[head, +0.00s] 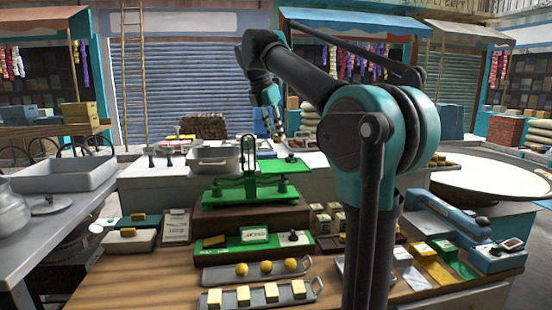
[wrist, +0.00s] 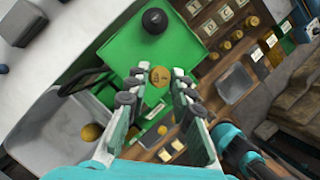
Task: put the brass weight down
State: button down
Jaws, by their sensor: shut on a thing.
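The brass weight (wrist: 160,76) is a small round gold-coloured piece with markings on its top. In the wrist view it sits between the fingertips of my gripper (wrist: 160,80), which is shut on it. A green board (wrist: 122,47) lies below, with a round black weight (wrist: 154,21) near its far edge. I cannot tell the exact height of the brass weight above the board. In the head view my gripper (head: 272,124) hangs above the back counter, near a green board (head: 300,168). The brass weight is too small to make out there.
A green balance (head: 250,190) stands on a dark box in front of the back counter. A grey tray (head: 214,163) is left of the green board. A wide white pan (head: 490,178) is at the right.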

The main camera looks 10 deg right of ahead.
jog(key=shift+f, duration=4.2)
jog(key=shift+f, duration=0.1)
jog(key=c, duration=1.3)
grip_release()
jog(key=v, duration=1.2)
jog(key=shift+d, duration=0.1)
